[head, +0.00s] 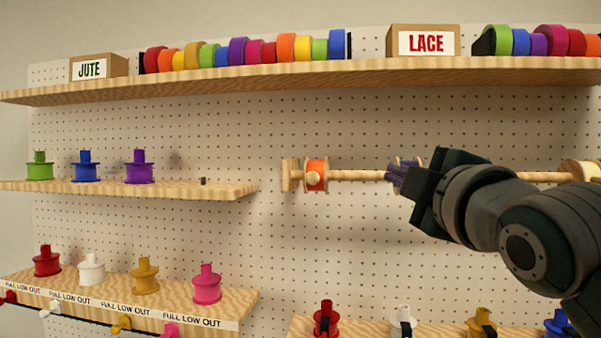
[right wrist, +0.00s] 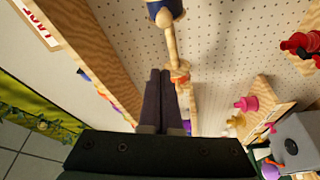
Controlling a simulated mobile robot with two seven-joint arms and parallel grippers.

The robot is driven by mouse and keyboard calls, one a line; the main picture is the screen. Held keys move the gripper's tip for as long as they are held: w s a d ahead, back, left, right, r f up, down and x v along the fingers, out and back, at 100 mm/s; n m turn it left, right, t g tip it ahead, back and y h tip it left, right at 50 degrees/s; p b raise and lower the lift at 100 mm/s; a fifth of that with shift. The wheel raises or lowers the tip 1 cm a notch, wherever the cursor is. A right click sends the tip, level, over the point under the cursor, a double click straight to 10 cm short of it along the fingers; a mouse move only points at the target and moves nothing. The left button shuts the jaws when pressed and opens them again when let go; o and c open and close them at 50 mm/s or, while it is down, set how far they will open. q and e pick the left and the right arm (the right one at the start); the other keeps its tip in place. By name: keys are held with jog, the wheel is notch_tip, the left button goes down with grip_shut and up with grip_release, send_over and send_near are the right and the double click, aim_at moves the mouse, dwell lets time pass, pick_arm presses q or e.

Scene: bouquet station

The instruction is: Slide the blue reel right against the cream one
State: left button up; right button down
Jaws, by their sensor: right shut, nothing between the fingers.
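A wooden rod runs across the pegboard in the head view. An orange reel (head: 318,175) with pale flanges sits near its left end. My right gripper (head: 391,173) is shut and empty at the rod. Behind it a pale reel flange (head: 405,161) shows; most of that reel is hidden. In the right wrist view the blue reel (right wrist: 166,11) is on the rod at the top edge, partly cut off, and the shut fingers (right wrist: 160,73) are below it. A cream piece (head: 581,170), possibly the cream reel, is at the right end, partly cut off.
A shelf with JUTE and LACE boxes (head: 423,41) and coloured rolls runs above the rod. Spools stand on the left shelves (head: 218,191) and along the bottom. My right arm covers the lower right. Bare pegboard lies below the orange reel.

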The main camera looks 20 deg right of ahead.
pick_arm(q)
notch_tip(320, 180, up, 5)
jog(key=p, duration=0.4)
jog(key=shift+r+p, duration=0.2)
jog(key=shift+p, duration=0.2)
pick_arm(e)
jog(key=w+d, duration=0.2)
jog(key=d, duration=0.1)
jog(key=w+d, duration=0.1)
jog(key=w, duration=0.1)
jog(key=shift+d+f, duration=0.25)
jog(key=shift+f, duration=0.1)
jog(key=shift+s+d, duration=0.1)
